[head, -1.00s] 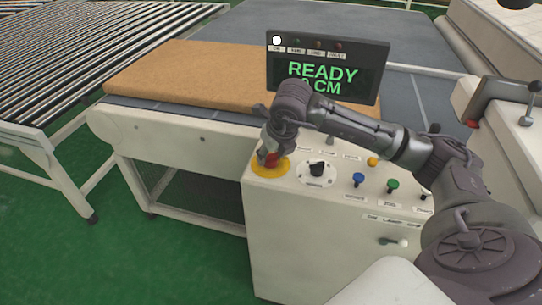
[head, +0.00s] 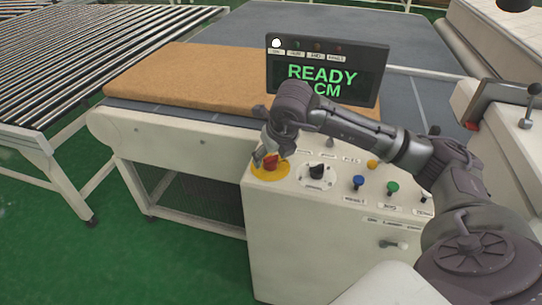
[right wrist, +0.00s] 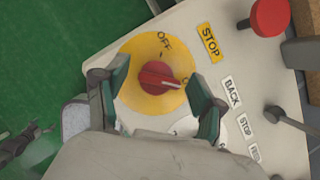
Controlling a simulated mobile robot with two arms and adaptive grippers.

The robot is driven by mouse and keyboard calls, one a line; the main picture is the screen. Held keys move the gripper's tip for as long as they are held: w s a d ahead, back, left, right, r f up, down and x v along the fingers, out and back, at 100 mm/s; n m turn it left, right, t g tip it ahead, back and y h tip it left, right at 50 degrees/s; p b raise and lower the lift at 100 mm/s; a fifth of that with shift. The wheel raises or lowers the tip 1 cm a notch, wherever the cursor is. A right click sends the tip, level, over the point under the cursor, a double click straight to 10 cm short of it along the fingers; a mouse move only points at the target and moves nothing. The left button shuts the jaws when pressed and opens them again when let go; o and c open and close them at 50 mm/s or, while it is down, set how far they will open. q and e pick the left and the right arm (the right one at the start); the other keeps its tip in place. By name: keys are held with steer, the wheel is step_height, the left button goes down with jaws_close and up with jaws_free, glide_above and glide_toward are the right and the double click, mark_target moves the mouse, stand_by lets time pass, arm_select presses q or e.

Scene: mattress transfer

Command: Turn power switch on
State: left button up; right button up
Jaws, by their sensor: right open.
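The power switch is a red knob (right wrist: 157,78) on a round yellow plate (right wrist: 140,52) marked OFF, with a second label starting with O at the right. The knob's pale pointer line faces right, towards that second label and away from OFF. In the head view the red knob (head: 270,161) sits at the left corner of the control panel. My right gripper (head: 263,157) is open just over it. In the right wrist view its green-padded fingers stand on either side of the knob, with visible gaps. My left gripper is not in view.
The white control cabinet (head: 320,240) also carries a black selector (head: 317,171), blue (head: 358,181) and green (head: 392,187) knobs. A display (head: 325,75) reads READY, with one white lamp lit. A brown mattress (head: 190,75) lies on the conveyor behind. A red button (right wrist: 270,17) stands near STOP.

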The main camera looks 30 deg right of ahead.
steer(key=v, duration=1.1)
steer(key=shift+r, duration=0.25)
steer(key=shift+s, duration=0.15)
